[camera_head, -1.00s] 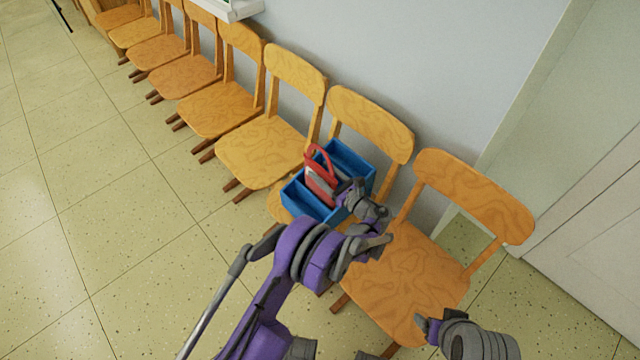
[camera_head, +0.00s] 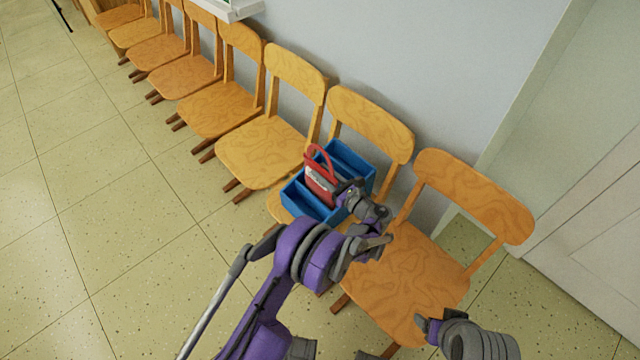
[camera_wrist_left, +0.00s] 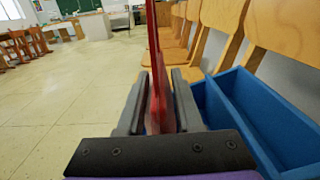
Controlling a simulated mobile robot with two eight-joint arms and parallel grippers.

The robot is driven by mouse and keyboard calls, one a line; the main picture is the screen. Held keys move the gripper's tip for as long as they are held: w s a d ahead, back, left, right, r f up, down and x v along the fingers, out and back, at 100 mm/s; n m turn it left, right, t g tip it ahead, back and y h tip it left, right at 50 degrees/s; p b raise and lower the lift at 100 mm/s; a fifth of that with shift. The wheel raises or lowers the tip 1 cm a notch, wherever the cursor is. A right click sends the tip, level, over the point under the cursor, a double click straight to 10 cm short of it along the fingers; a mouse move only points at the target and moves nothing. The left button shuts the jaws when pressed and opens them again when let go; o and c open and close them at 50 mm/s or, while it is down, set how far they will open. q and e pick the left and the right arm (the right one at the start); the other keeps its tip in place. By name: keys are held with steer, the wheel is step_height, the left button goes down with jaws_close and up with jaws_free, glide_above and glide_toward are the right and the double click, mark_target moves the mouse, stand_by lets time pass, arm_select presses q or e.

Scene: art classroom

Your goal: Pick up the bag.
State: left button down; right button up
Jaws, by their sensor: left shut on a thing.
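The bag (camera_head: 319,184) is small, red and whitish, with a red loop handle. In the head view it stands upright at the blue divided box (camera_head: 357,165), its lower part hidden by the box wall. My left gripper (camera_head: 341,191) reaches it from the right. In the left wrist view the bag shows edge-on as a red strip (camera_wrist_left: 158,95) between the two grey fingers, shut on it. I cannot tell whether its bottom touches the box. My right gripper (camera_head: 426,326) is at the lower right, away from the bag; its jaws are unclear.
The blue box sits on a wooden chair in a row along the wall. An empty chair (camera_head: 410,270) stands to its right, near my arms. A white door (camera_head: 590,210) is at the right. The tiled floor (camera_head: 120,230) on the left is clear.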

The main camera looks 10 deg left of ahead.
mark_target(323, 151)
arm_select(q)
steer(key=shift+r, duration=0.1)
stand_by(0.7)
step_height(323, 151, up, 10)
steer(key=shift+f+p, duration=0.1)
steer(key=shift+p, duration=0.75)
